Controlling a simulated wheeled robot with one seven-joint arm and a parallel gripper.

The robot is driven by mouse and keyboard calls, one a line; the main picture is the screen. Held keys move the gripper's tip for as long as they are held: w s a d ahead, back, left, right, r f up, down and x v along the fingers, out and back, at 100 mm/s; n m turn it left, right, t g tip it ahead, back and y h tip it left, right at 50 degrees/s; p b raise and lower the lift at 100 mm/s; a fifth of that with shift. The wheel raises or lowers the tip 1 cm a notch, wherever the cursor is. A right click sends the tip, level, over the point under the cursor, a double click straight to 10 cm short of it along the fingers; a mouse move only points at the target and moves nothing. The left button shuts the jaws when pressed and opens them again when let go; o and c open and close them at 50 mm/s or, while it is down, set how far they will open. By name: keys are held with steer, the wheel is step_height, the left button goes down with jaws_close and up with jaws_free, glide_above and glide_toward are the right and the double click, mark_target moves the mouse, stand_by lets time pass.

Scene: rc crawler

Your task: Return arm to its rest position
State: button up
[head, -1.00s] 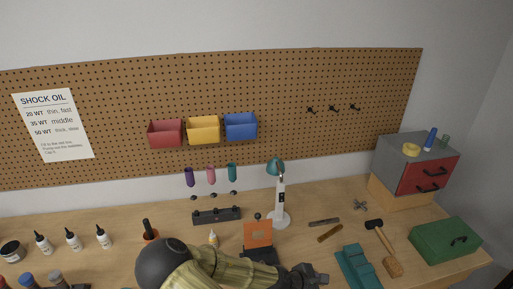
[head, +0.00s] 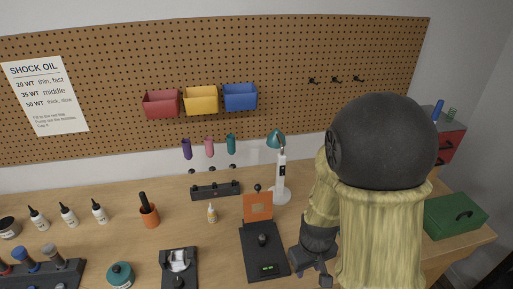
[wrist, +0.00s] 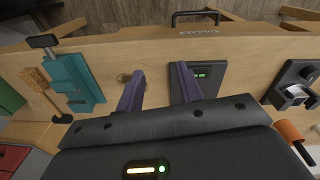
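My arm with its dark round joint and striped pale links rises on the right of the head view. My gripper (head: 322,272) points down over the bench, right of the black scale (head: 262,240) with the orange plate. In the wrist view my gripper (wrist: 158,88) shows two purple fingers spread apart. Only bare wooden bench shows between them, so it is open and empty. The scale also shows just right of the fingers (wrist: 208,74). My arm hides part of the bench's right side.
The wooden bench (head: 110,232) holds bottles and an orange cup (head: 149,216). A lamp (head: 281,180) stands at the back. A green toolbox (head: 452,214) is at the right. A teal vise (wrist: 75,82) and a mallet (wrist: 38,80) lie left in the wrist view.

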step_height(320, 180, up, 6)
steer(key=s+d+m+t+b, duration=0.1)
steer(key=s+m, duration=0.1)
steer(key=m, duration=0.2)
steer(key=shift+d+t+b, duration=0.35)
steer(key=shift+t, duration=0.05)
steer(key=shift+r, duration=0.1)
stand_by(0.5)
